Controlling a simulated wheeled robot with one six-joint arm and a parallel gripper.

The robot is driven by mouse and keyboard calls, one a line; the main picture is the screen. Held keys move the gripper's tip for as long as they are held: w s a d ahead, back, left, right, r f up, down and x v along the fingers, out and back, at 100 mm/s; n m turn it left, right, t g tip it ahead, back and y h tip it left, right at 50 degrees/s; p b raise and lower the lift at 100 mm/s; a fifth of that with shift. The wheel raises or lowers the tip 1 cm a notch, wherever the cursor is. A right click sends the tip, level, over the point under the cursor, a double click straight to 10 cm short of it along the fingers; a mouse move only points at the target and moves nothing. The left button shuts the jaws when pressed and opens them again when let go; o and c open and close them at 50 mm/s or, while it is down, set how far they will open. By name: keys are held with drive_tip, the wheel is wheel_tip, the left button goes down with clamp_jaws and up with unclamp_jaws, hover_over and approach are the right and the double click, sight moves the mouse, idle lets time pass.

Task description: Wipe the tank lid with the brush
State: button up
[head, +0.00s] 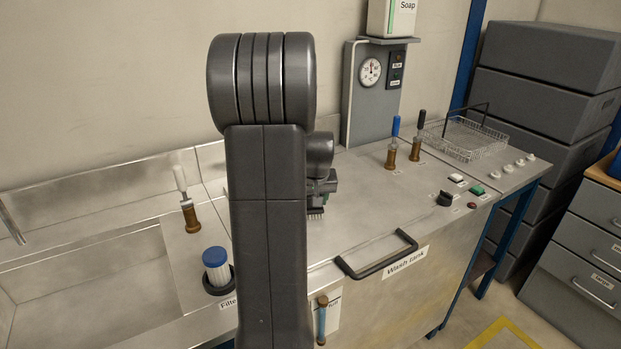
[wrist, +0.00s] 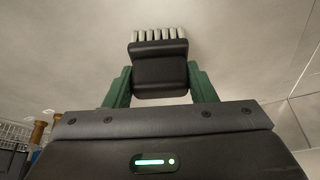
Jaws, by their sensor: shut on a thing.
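My gripper (wrist: 160,82) is shut on the brush (wrist: 160,66); its green fingers grip both sides of the dark block. The pale bristles point away from the gripper in the wrist view. In the head view my arm hides most of the gripper, and only a bit of the brush's bristles (head: 316,214) shows right of the arm, low over the metal lid. The tank lid (head: 365,222) is a flat steel surface with a black bar handle (head: 378,256) at its front edge. I cannot tell whether the bristles touch the lid. The lid's left part is hidden behind my arm.
A blue-capped filter (head: 216,268) and a white-handled valve (head: 186,205) stand left of my arm. Blue-handled (head: 393,142) and black-handled (head: 418,137) valves, a wire basket (head: 465,138) and a gauge panel (head: 372,90) stand behind and right. The lid's middle is clear.

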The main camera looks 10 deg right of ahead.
wheel_tip(320, 180, up, 2)
drive_tip(key=shift+w+d+r, duration=0.1)
drive_tip(key=shift+r, duration=0.05)
drive_tip(key=shift+d+r+p, duration=0.15)
drive_tip(key=shift+r+p, duration=0.2)
drive_tip(key=shift+p, duration=0.15)
drive_tip(key=shift+r+p, duration=1.65)
drive_tip(key=shift+r, duration=0.8)
drive_tip(key=shift+f, duration=0.1)
